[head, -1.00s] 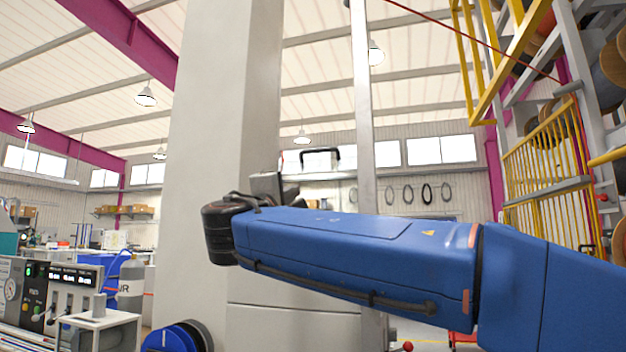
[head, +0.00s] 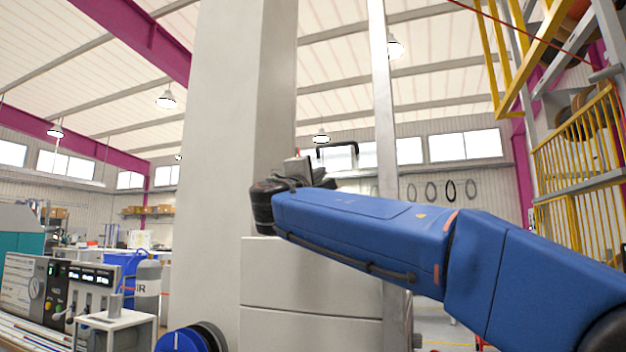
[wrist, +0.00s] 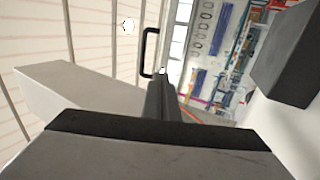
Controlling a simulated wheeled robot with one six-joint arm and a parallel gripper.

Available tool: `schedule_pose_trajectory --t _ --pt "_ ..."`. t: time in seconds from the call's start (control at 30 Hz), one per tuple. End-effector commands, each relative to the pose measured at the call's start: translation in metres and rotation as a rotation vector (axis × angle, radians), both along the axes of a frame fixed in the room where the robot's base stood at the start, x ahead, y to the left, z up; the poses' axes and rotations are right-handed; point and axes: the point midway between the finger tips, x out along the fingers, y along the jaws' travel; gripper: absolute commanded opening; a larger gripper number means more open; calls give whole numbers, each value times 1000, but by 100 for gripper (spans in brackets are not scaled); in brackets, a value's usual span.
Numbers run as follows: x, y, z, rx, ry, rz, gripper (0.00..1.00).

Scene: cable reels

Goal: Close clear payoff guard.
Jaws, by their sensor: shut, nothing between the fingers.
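A black bar handle (head: 338,146) shows in the head view beyond the end of my arm, between the pale column and a grey upright post. It also shows in the wrist view (wrist: 147,52), upper middle. The clear guard panel itself is hard to make out; I cannot tell its edges or how far open it stands. My gripper (wrist: 160,76) is shut and empty in the wrist view, its dark fingertips close to the lower end of the handle. I cannot tell whether they touch it. In the head view, my wrist partly hides the gripper.
A pale column (head: 222,150) stands left of my wrist, and a thin grey post (head: 384,110) rises behind my arm. A yellow railing (head: 580,150) stands at right. A control panel (head: 50,290) is at lower left, near a blue reel (head: 182,341).

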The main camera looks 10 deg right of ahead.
Motion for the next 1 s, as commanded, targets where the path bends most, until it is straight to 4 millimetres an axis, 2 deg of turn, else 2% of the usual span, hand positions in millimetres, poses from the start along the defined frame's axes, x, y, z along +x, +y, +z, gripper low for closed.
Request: schedule_pose_trajectory --t 0.2,0.4,1.0 --pt "27 -16 13 0 1 -2 0" --pt "38 -22 20 0 0 -1 0" --pt "43 -24 23 9 13 0 0"
